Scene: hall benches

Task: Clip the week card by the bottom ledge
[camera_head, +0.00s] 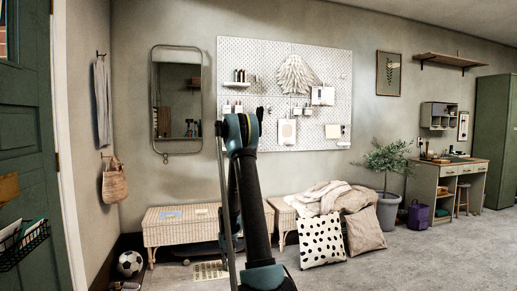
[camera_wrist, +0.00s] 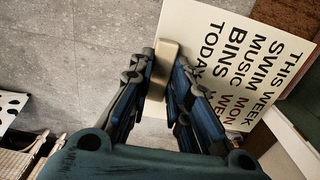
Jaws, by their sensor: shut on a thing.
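A white week card (camera_wrist: 225,55) fills the upper right of the wrist view, its dark and red lettering tilted. A tan block-like clip (camera_wrist: 166,58) sits between the fingers of my gripper (camera_wrist: 163,80), at the card's left edge. My gripper is shut on this clip. The clip overlaps or meets the card's edge; I cannot tell whether it grips the card. In the head view my arm hides the gripper, and I cannot pick out the card. A small ledge (camera_head: 287,147) shows low on the white pegboard (camera_head: 330,65).
Wicker benches (camera_head: 165,230) stand along the wall, with a spotted cushion (camera_head: 321,239) and a beige cushion (camera_head: 364,231) before them. A football (camera_head: 130,262) lies at left. A mirror (camera_head: 176,100) hangs left of the pegboard. The grey floor (camera_head: 420,265) at right is clear.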

